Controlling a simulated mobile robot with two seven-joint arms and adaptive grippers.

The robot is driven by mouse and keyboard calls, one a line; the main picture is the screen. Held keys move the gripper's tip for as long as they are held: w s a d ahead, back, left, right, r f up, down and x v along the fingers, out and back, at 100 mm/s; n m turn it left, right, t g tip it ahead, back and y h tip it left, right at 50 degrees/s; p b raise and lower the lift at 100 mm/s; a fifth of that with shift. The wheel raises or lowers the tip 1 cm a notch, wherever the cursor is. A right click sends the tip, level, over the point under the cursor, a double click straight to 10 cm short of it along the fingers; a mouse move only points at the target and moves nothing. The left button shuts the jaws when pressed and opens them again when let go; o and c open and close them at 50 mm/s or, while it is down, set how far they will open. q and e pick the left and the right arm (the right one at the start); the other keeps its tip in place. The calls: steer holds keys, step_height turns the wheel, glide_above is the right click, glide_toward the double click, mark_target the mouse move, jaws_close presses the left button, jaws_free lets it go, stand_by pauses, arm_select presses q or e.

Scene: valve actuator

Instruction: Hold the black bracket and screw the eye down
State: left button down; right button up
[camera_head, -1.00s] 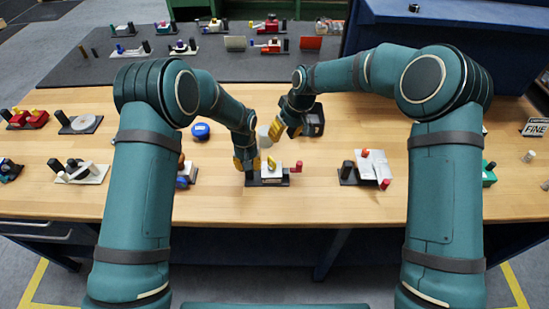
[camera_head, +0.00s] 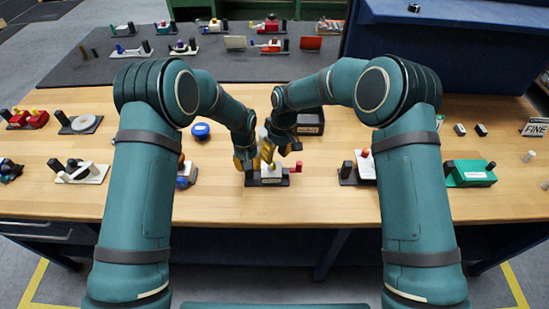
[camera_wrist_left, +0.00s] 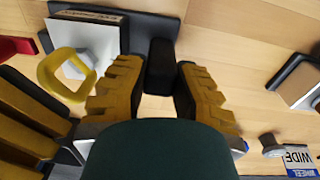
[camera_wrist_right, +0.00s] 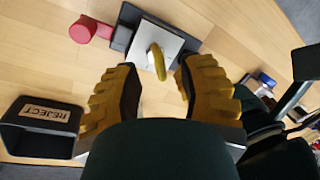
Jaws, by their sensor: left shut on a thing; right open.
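The black bracket (camera_head: 282,182) is on the wooden table in front of me, with a light block on it. My left gripper (camera_head: 246,162) is shut on the bracket's upright black post (camera_wrist_left: 160,66), seen in the left wrist view. The yellow eye (camera_wrist_left: 68,76) stands on the light block beside that post; the right wrist view shows it edge-on (camera_wrist_right: 157,60). How far it is screwed in cannot be told. My right gripper (camera_wrist_right: 158,88) is open above the eye, which lies in line with the gap between its fingers, apart from them.
A red knob (camera_wrist_right: 88,29) sticks out beside the bracket. A black REJECT bin (camera_wrist_right: 45,115) stands just behind. A white fixture with a red knob (camera_head: 366,168) and a green box (camera_head: 472,173) are to the right. The table's front edge is close.

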steer(key=shift+s+a+f, duration=0.1)
steer(key=shift+f, duration=0.9)
jaws_close()
steer(key=shift+s+m, duration=0.1)
steer(key=shift+m, duration=0.5)
steer(key=m, duration=0.3)
steer(key=shift+s+a+f+t, duration=0.1)
steer(key=shift+s+a+t, duration=0.1)
steer(key=shift+t, duration=0.1)
steer(key=shift+a+m+t, duration=0.15)
steer(key=shift+m+t, duration=0.25)
steer(key=shift+m, duration=1.3)
